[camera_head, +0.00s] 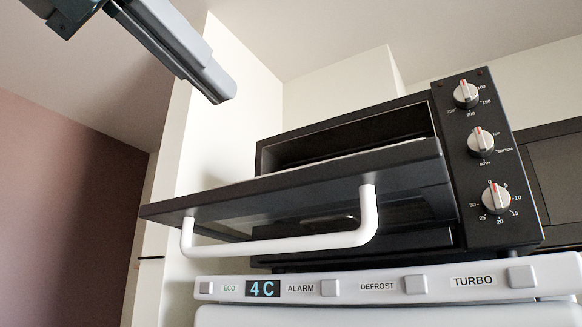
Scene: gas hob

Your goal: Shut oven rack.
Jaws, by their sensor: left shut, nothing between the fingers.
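The black oven (345,140) stands with its door (300,195) tipped open toward me, hinged along the lower side. A white bar handle (290,243) hangs below the front part of the door. A thin pale edge shows above the door in the opening; I cannot tell whether it is the rack, and the door hides most of the inside. My left gripper (222,92) is shut and empty at the upper left, above the door and apart from the oven. My right gripper is not in view.
A control panel with several knobs (480,142) forms the oven's right side. The oven sits on a white appliance with a button strip (400,284). A dark box (555,180) stands to the right.

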